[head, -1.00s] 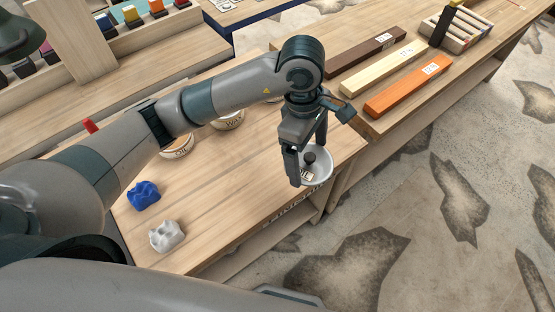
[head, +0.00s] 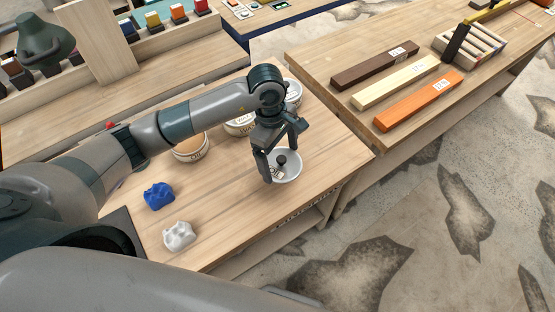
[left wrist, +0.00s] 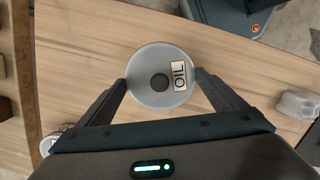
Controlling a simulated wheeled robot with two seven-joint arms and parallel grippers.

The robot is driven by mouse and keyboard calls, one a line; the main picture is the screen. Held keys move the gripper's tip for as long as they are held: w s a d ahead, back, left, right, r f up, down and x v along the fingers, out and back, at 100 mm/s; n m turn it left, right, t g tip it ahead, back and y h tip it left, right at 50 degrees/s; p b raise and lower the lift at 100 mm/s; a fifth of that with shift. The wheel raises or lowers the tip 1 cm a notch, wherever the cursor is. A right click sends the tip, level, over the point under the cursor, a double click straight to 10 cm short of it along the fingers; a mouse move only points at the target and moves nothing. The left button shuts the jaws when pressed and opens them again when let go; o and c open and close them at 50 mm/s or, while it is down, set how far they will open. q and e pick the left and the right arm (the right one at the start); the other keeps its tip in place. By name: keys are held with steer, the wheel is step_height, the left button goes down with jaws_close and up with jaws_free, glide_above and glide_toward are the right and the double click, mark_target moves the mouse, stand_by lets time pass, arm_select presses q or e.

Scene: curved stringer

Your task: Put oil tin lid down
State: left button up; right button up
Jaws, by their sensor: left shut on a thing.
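The oil tin lid is a pale grey round lid (head: 291,172) with a dark knob and an OIL label. My left gripper (head: 280,168) is shut on it. In the left wrist view the lid (left wrist: 150,94) sits between the two fingertips (left wrist: 160,84), label facing the camera. The lid appears over the bench top (head: 240,215), near its right end; I cannot tell whether it touches the wood. The oil tin (head: 190,150), labelled OIL, stands further back on the same bench, left of the gripper. My right gripper is not in view.
The wax tin (head: 240,125) and another tin (head: 294,92) stand behind the gripper, partly hidden by my arm. Blue (head: 158,196) and white (head: 179,236) crumpled lumps lie at the front left. Bare bench lies between them and the lid. Coloured bars lie on the right bench.

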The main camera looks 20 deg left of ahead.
mark_target(278, 165)
arm_select(q)
steer(key=shift+w+a+f, duration=0.15)
steer(key=shift+a+f, duration=0.15)
steer(key=shift+a, duration=0.15)
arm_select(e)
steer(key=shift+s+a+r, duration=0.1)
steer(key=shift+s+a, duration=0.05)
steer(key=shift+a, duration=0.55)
arm_select(q)
steer(key=shift+f, duration=0.1)
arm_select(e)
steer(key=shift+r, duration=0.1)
arm_select(q)
steer(key=shift+f+p, duration=0.25)
steer(key=shift+p, duration=0.1)
step_height(278, 165, down, 3)
steer(key=shift+r+p, duration=0.15)
steer(key=shift+p, duration=0.55)
steer(key=shift+f, duration=0.3)
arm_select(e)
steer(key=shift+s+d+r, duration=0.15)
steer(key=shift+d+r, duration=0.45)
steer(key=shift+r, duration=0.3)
